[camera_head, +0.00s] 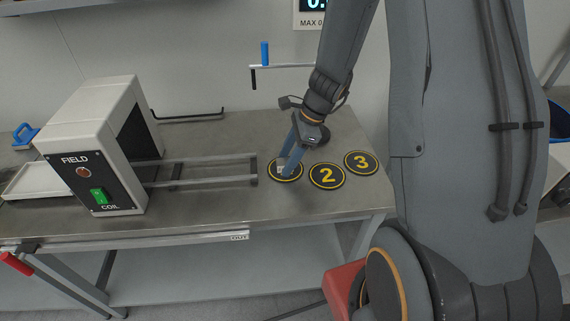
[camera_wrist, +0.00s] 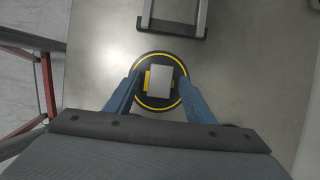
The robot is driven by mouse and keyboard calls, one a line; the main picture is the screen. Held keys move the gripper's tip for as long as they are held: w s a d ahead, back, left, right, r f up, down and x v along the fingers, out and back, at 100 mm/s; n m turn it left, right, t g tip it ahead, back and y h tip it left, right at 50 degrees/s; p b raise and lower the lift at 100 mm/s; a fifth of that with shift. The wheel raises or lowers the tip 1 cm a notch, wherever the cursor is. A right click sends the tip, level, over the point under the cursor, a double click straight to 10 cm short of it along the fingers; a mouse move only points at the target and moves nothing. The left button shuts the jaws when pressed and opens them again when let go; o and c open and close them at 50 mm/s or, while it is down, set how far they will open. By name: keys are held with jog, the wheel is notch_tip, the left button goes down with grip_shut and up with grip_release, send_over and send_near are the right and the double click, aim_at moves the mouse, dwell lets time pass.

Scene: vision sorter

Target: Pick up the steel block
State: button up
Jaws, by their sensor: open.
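The steel block (camera_wrist: 160,80) is a grey rectangle lying on a round black pad with a yellow ring (camera_wrist: 171,57), between the two blue fingers of my gripper (camera_wrist: 160,90) in the wrist view. A gap shows on each side of the block, so the fingers stand apart from it. In the head view my gripper (camera_head: 287,165) points down over the leftmost pad (camera_head: 297,176). The block (camera_head: 281,168) shows only in part there, behind the fingers. The pad's number is mostly covered by the block.
Pads 2 (camera_head: 327,176) and 3 (camera_head: 361,163) lie to the right. A rail frame (camera_head: 210,160) runs left from near the block's pad to the field coil box (camera_head: 105,150). A white tray (camera_head: 35,182) sits at the far left. The bench front (camera_head: 290,220) is clear.

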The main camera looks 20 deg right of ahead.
grip_shut()
jog(key=shift+r, duration=0.15)
